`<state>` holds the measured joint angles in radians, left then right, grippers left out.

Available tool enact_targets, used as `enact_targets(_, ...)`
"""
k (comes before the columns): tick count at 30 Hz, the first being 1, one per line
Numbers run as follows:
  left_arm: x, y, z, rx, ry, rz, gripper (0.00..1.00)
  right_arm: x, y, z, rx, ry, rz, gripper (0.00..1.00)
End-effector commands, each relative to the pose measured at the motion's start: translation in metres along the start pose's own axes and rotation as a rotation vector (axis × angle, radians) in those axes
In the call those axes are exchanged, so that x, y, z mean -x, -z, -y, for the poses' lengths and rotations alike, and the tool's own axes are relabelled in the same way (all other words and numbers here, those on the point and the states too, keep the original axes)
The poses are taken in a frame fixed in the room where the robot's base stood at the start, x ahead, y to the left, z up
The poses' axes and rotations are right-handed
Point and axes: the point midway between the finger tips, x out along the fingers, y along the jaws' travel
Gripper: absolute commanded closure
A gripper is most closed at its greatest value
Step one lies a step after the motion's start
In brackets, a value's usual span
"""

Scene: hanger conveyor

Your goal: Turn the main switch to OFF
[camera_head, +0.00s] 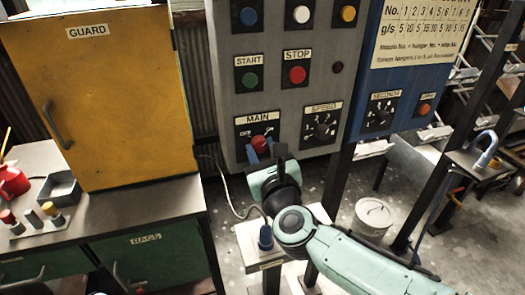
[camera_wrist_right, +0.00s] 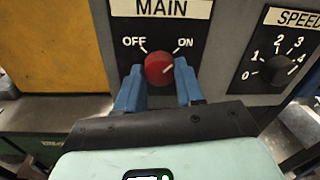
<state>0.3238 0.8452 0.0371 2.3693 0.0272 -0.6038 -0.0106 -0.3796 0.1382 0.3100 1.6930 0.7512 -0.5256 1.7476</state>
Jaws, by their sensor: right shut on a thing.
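The main switch is a red round knob (camera_wrist_right: 159,68) on a black plate marked MAIN, with OFF at the left and ON at the right. Its pale pointer line slants up and right, towards ON. It also shows in the head view (camera_head: 259,143), low on the grey control panel (camera_head: 228,92). My right gripper (camera_wrist_right: 159,84) has its blue fingers on both sides of the knob and is shut on it. In the head view the right gripper (camera_head: 260,150) partly covers the knob. I do not see my left gripper.
The SPEED dial (camera_head: 322,122) sits right of the switch, and START (camera_head: 249,80) and STOP (camera_head: 297,75) buttons above. A yellow GUARD cabinet (camera_head: 110,110) stands left on a workbench. A pale bucket (camera_head: 373,215) stands on the floor at right.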

Motion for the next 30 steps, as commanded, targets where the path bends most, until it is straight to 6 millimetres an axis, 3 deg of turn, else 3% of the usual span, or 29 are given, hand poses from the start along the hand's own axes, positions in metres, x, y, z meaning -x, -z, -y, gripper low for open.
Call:
enact_targets(8, -0.0012, 0.0015, 0.0004, 0.000, 0.000, -0.004, 1.00, 0.0001, 0.0007, 0.0006, 0.148, 0.003, 0.007, 0.93)
enact_targets(30, 0.0050, -0.0057, -0.0016, -0.001, -0.001, 0.017, 1.00, 0.0000, 0.0008, 0.0024, 0.842, 0.010, 0.042, 0.93)
